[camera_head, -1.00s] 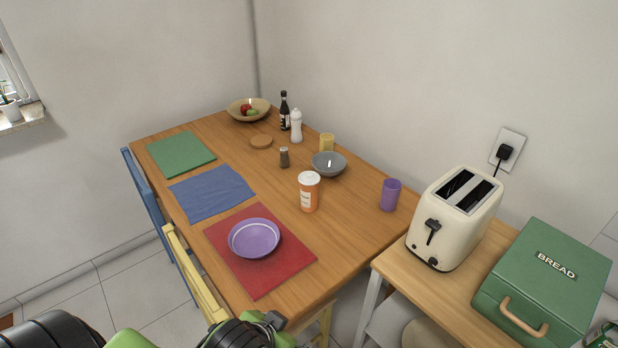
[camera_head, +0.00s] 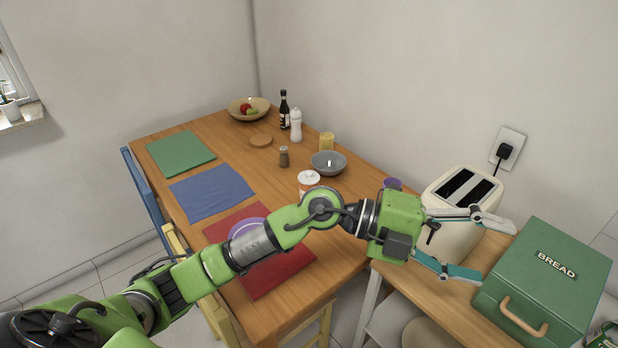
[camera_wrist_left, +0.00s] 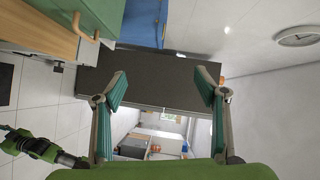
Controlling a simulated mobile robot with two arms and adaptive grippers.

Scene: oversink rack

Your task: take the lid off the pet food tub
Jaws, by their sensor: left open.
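An orange tub with a white lid (camera_head: 309,178) stands on the wooden table in the head view. I cannot read its label, and my left arm hides its lower part. The lid sits on top of it. My left gripper (camera_head: 497,252) is open and empty, in front of the toaster and left of the bread box, well to the right of the tub. Its spread fingers (camera_wrist_left: 162,88) also show in the left wrist view, with nothing between them. The tub cannot be made out there.
The cream toaster (camera_head: 463,195) and green bread box (camera_head: 575,255) stand on a side table close to my left gripper. A dark grey block (camera_wrist_left: 150,78) fills the middle of the wrist view.

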